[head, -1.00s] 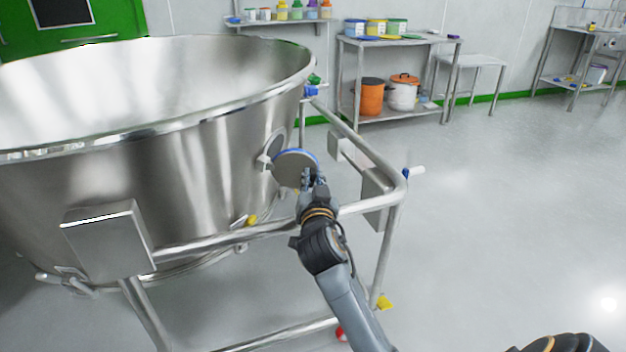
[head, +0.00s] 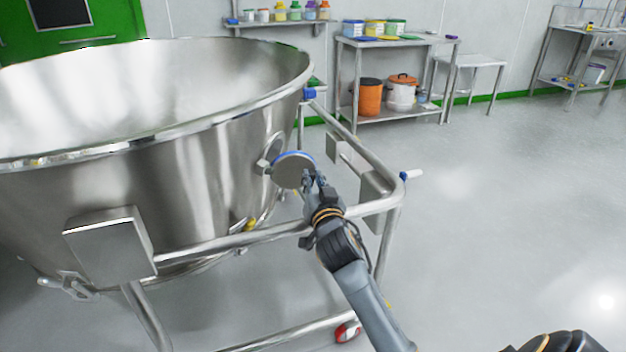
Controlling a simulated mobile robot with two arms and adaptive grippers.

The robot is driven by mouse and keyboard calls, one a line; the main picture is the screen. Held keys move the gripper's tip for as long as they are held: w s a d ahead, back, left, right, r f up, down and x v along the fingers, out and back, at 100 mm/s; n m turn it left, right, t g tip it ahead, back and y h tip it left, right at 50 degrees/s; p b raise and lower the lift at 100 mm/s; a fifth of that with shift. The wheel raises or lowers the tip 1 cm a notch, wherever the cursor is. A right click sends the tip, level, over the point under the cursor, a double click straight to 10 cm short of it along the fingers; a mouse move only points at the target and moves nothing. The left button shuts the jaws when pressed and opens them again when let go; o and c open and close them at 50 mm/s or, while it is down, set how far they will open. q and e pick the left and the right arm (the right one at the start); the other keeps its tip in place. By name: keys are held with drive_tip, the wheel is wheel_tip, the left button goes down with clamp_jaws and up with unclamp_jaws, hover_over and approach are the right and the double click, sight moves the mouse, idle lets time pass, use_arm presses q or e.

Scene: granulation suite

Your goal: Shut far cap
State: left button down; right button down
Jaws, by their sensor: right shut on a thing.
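The far cap (head: 293,170) is a round grey disc with a blue rim on the side of the large steel bowl (head: 180,165). It stands swung out from the bowl wall on a small hinge, with a dark round port (head: 274,148) partly visible behind it. My right gripper (head: 309,178) is shut on the cap's near lower edge, and its fingers hide that part of the rim.
A tubular steel frame (head: 375,205) surrounds the bowl, its rail passing close to my right wrist. A steel box (head: 110,245) is fixed on the frame at left. The floor at right is clear.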

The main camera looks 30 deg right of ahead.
drive_tip(key=c, duration=1.3)
unclamp_jaws()
drive_tip(key=v, duration=1.2)
drive_tip(key=shift+a, duration=0.1)
